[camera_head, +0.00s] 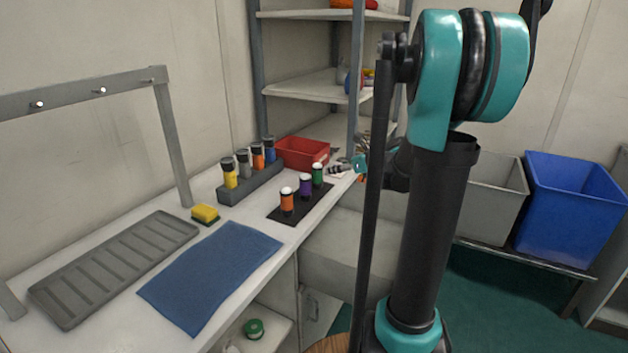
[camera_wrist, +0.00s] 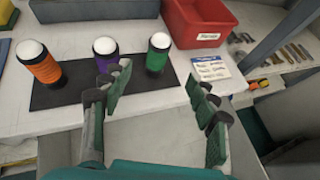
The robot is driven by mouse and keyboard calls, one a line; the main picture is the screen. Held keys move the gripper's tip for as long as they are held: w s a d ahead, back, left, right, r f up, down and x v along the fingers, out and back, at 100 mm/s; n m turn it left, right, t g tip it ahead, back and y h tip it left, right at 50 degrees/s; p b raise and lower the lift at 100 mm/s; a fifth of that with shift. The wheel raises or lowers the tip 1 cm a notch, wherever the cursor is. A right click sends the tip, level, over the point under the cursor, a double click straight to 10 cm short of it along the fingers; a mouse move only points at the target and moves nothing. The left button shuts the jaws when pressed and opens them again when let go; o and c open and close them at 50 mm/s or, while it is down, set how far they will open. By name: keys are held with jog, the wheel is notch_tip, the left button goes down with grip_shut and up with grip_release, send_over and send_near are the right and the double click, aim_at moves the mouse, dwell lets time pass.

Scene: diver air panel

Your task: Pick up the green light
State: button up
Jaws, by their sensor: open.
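The green light (camera_head: 318,175) is a small upright cylinder with a white top, standing on a dark mat (camera_head: 272,214) at the right end of the row. It also shows in the wrist view (camera_wrist: 158,54), with a purple light (camera_wrist: 106,55) and an orange light (camera_wrist: 39,65) to its left. My gripper (camera_wrist: 158,106) is open and empty, with its two fingers apart. In the wrist view the green light stands beyond the gap between the fingertips, apart from them. In the head view my arm hides most of the gripper.
A red bin (camera_head: 301,153) stands behind the mat. A grey holder (camera_head: 252,185) with several lights stands to its left. A white label card (camera_wrist: 211,67) lies to the right of the green light. A blue cloth (camera_head: 210,277) and grey tray (camera_head: 113,268) lie on the bench.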

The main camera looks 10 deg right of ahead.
aim_at(321, 172)
jog(key=x, duration=0.8)
jog(key=shift+w+f, duration=0.1)
jog(key=shift+x, duration=2.65)
jog(key=shift+s+a+f, duration=0.1)
jog(key=shift+s+f, duration=0.1)
jog(key=shift+s, duration=0.05)
jog(key=shift+c, duration=0.2)
grip_shut()
jog(key=shift+r, duration=0.1)
